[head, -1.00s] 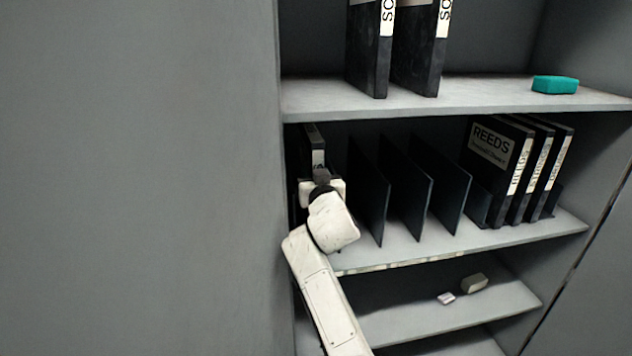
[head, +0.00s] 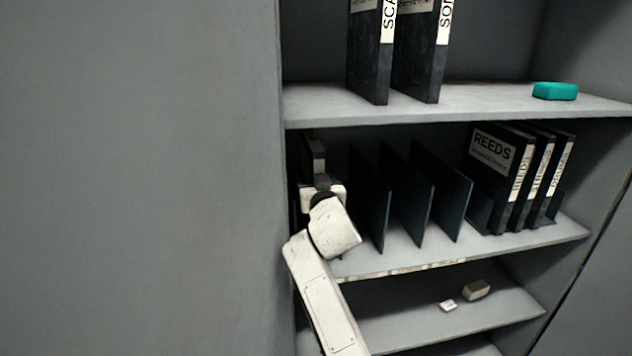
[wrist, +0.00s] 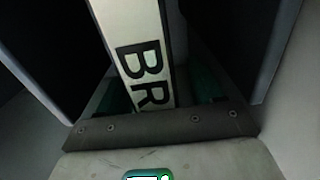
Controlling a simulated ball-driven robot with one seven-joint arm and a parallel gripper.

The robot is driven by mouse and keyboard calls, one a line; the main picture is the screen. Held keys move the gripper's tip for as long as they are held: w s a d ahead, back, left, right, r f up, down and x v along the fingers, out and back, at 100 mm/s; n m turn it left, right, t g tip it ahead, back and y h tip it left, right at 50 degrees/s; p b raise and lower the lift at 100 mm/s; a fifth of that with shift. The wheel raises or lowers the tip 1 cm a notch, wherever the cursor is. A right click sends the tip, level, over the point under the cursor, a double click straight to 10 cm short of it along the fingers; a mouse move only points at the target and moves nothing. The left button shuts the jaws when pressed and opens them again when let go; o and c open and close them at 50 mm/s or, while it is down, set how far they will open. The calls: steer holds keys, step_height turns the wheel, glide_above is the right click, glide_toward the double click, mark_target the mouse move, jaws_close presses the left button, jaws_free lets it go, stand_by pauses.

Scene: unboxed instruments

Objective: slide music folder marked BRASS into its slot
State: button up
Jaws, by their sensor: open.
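The BRASS folder (head: 314,150) stands upright at the far left of the middle shelf (head: 405,252), left of the first dark divider (head: 371,195). Its white spine with the letters "BR" fills the middle of the wrist view (wrist: 140,50); the rest of the word is hidden. My gripper (wrist: 162,95) is open, with its green-padded fingers on either side of the spine's lower part. In the head view my gripper (head: 322,188) is at the front of the folder, and my wrist hides the folder's lower part. Whether the folder is fully in cannot be told.
More dividers (head: 407,195) leave empty slots to the right. The REEDS folder (head: 490,175) and several others stand at the right. Two folders (head: 368,60) and a teal block (head: 555,91) are on the shelf above. The cabinet's left wall is close to my arm.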

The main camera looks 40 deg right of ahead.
steer(key=b+v, duration=0.1)
steer(key=v, duration=1)
steer(key=shift+w, duration=0.1)
steer(key=s+a+f+n+g+y, duration=0.2)
steer(key=s+a+f+g+y, duration=0.25)
steer(key=s+f, duration=0.75)
steer(key=s+a+f+n+g+y, duration=0.25)
steer(key=s+a+f+g, duration=0.45)
steer(key=f, duration=0.9)
steer(key=s+a+f+n+g+y, duration=0.1)
steer(key=s+a+f, duration=0.1)
steer(key=s, duration=0.5)
steer(key=s+a+f+n+g+y, duration=0.1)
steer(key=s+a+f, duration=0.1)
steer(key=s, duration=0.5)
steer(key=shift+a+f+y, duration=0.25)
steer(key=shift+a+y, duration=0.1)
steer(key=shift+y, duration=0.05)
steer(key=shift+g, duration=0.25)
steer(key=shift+c, duration=0.5)
